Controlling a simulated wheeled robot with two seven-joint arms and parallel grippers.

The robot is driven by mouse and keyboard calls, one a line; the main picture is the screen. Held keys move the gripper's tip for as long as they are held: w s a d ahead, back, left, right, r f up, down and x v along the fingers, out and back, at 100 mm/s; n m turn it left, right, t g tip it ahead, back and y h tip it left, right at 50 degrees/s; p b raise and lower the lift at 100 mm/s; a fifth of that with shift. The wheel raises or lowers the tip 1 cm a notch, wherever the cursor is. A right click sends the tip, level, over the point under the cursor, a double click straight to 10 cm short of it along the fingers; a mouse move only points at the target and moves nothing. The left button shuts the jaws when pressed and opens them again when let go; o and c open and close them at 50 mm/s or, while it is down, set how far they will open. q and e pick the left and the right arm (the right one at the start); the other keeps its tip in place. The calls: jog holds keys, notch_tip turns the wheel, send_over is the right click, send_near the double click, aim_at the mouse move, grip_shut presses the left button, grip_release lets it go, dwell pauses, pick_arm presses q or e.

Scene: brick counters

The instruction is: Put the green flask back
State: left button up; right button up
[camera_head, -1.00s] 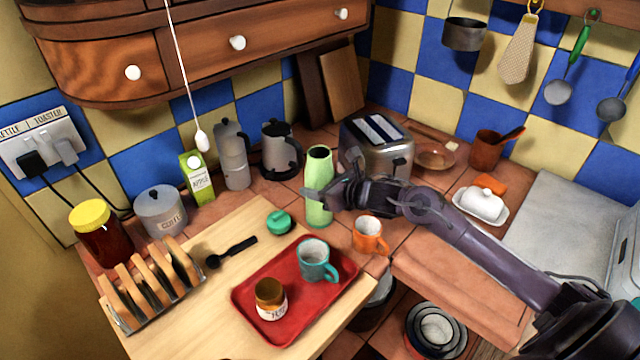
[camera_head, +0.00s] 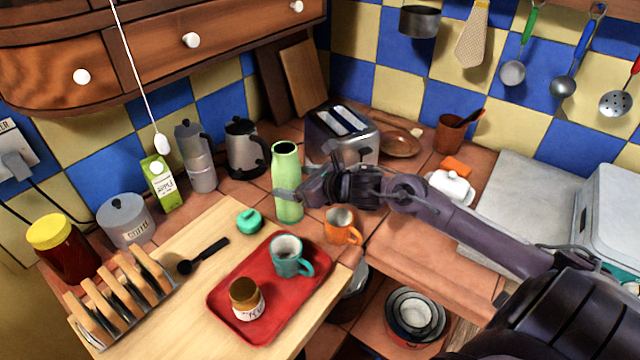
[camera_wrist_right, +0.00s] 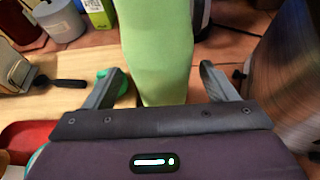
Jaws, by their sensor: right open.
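The green flask (camera_head: 287,185) stands upright and without a lid on the counter, in front of the toaster. It fills the upper middle of the right wrist view (camera_wrist_right: 156,50). My right gripper (camera_head: 290,192) is open, with one finger on each side of the flask's body; whether the fingers touch it I cannot tell. A green cap-like piece (camera_head: 249,221) lies on the wooden board to the left of the flask. My left gripper is not in view.
An orange mug (camera_head: 342,227) stands close to the flask, below my right forearm. A red tray (camera_head: 222,303) holds a teal mug (camera_head: 286,255) and a small jar (camera_head: 246,300). The toaster (camera_head: 341,135), kettle (camera_head: 243,150) and moka pot (camera_head: 194,158) stand behind.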

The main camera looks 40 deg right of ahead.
jog(key=v, duration=0.9)
jog(key=shift+f, duration=0.15)
dwell(0.5)
